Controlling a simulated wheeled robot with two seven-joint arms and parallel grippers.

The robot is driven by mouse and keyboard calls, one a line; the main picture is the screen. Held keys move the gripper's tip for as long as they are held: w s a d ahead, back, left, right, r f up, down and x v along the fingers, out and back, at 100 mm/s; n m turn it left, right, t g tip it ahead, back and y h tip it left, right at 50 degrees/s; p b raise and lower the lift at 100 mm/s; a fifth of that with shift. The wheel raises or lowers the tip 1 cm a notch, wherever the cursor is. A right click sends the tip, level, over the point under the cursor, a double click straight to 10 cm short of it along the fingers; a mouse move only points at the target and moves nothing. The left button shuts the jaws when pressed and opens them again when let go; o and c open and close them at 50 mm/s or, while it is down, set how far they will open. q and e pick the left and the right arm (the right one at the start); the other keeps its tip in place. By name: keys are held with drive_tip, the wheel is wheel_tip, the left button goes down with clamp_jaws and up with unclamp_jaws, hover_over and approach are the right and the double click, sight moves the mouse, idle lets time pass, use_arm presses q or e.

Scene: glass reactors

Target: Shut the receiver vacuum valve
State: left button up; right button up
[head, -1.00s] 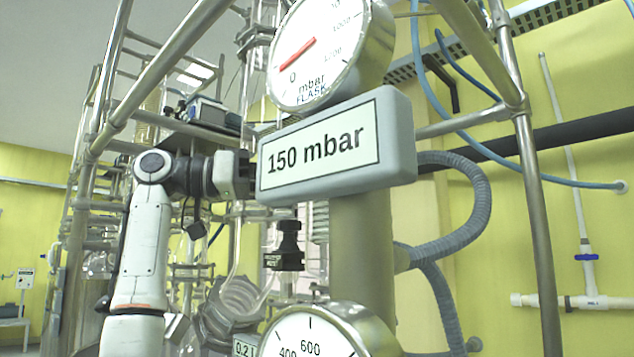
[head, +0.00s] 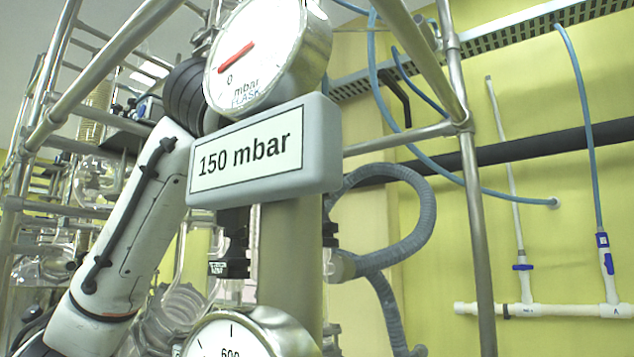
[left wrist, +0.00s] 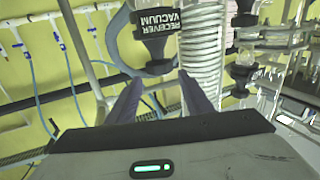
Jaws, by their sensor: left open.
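The receiver vacuum valve (left wrist: 157,30) is a black knob with white lettering, upside down at the top of the left wrist view. My left gripper (left wrist: 158,84) is open, its two purple-grey fingers pointing toward the knob, apart from it with nothing between them. In the head view a black valve fitting (head: 232,255) shows below the 150 mbar sign; its label is too small to read, so I cannot tell if it is the same valve. My left arm rises from the lower left there, and its gripper is hidden behind the gauge and sign. My right gripper is not in view.
The flask gauge (head: 265,60), the 150 mbar sign (head: 262,152) and a lower gauge (head: 240,335) stand close in front. Steel frame tubes (head: 470,220) and a grey corrugated hose (head: 410,240) are to the right. Glass coils (left wrist: 205,45) stand beside the knob.

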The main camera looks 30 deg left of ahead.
use_arm(q)
drive_tip(key=w+p, duration=0.1)
drive_tip(key=w, duration=0.2)
drive_tip(key=w+a, duration=0.1)
drive_tip(key=w, duration=0.2)
drive_tip(key=shift+w+a+p, duration=0.15)
drive_tip(key=shift+w+p, duration=0.1)
drive_tip(key=shift+p, duration=0.15)
drive_tip(key=c, duration=0.8)
